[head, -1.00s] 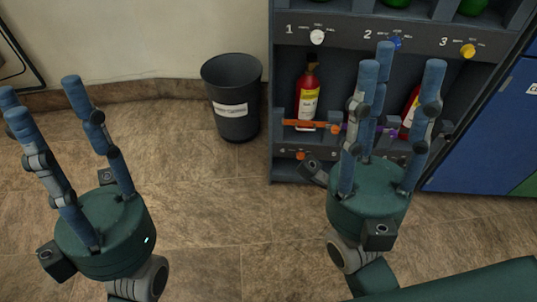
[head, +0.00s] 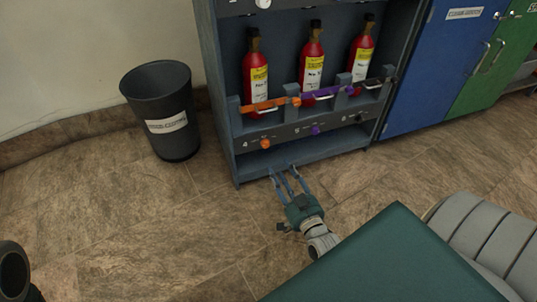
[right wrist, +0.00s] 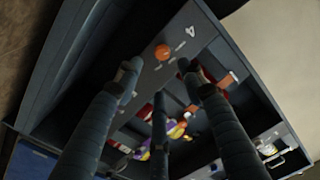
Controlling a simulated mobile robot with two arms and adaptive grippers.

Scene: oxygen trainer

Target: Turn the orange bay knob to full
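The orange bay knob (head: 265,143) sits on the lower panel of the grey cabinet, below the left bottle. In the right wrist view the orange knob (right wrist: 162,52) shows beside the number 4, just beyond my fingertips. Its pointer setting is too small to read. My right gripper (head: 286,175) is low in front of the cabinet, below and slightly right of the knob. In the right wrist view its three fingers (right wrist: 159,78) are spread, with nothing between them, and look apart from the knob. My left gripper is out of view.
Red bottles (head: 256,75) stand in the bay behind an orange bar (head: 265,105) and a purple bar (head: 322,92). A purple knob (head: 315,130) is right of the orange one. A dark bin (head: 172,138) stands left; blue and green cabinets right.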

